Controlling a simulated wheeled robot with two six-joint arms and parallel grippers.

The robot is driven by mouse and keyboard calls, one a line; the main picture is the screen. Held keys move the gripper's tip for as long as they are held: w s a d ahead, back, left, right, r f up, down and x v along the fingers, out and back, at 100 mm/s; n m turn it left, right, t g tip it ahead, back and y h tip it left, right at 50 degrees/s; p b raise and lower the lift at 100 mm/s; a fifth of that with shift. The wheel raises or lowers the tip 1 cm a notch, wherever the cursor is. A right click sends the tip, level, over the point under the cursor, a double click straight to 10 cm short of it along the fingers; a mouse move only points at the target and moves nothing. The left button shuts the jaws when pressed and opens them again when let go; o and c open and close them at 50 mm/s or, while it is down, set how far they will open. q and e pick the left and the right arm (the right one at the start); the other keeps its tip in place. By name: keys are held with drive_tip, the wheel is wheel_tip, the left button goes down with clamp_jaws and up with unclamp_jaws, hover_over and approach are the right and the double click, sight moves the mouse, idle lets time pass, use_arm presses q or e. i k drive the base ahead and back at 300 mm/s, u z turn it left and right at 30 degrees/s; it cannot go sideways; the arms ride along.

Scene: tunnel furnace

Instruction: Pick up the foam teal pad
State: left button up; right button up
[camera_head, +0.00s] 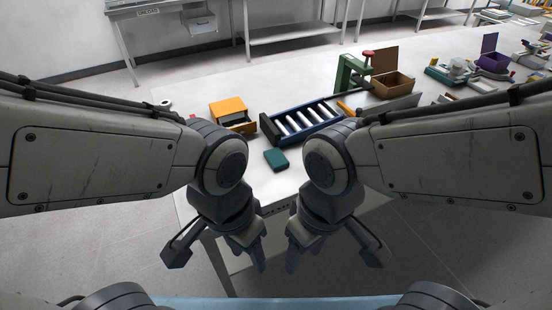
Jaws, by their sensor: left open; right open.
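The teal pad (276,159) is a small rounded block lying flat on the white table, near its front edge and between my two arms. My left gripper (258,262) is open and empty, pointing down in front of the table edge, nearer to me than the pad. My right gripper (297,262) is also open and empty, close beside the left one, in front of the table edge. Neither gripper touches the pad. The pad's top and front are in clear view.
A blue roller tray (308,133) with white rollers stands just behind the pad. An orange box (230,108) with an open drawer stands to its left. A green press (350,75) and a brown open box (393,84) stand further back right. The table's left part is mostly clear.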

sight(275, 158)
drive_tip(key=k, duration=0.6)
drive_tip(key=z, duration=0.8)
drive_tip(key=i, duration=1.05)
drive_tip(key=u, duration=0.65)
drive_tip(key=i, duration=0.5)
drive_tip(key=u, duration=0.65)
